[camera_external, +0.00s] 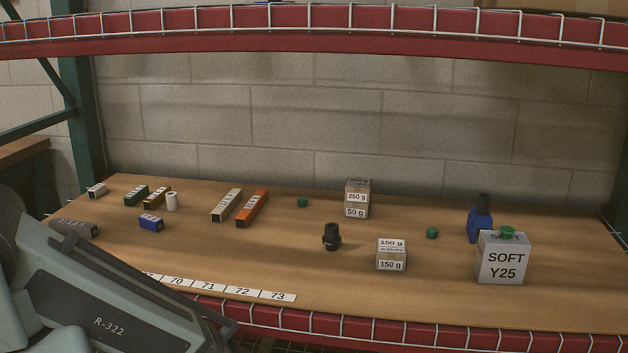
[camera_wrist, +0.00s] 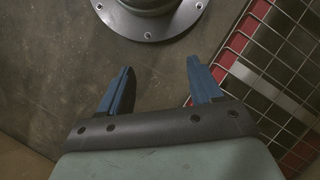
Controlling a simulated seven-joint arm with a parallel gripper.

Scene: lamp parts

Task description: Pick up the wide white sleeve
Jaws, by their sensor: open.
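A short white hollow cylinder (camera_external: 171,202), which looks like the white sleeve, stands upright on the wooden shelf at the left in the external view. Its open top shows, and it is not visible in the wrist view. My gripper (camera_wrist: 161,78) shows in the wrist view with its two blue fingers wide apart and nothing between them. It is away from the sleeve, facing the grey floor near my base. In the external view my arm fills the lower left, and I cannot make out the fingers.
Wire mesh (camera_wrist: 283,65) edges the wrist view's right.

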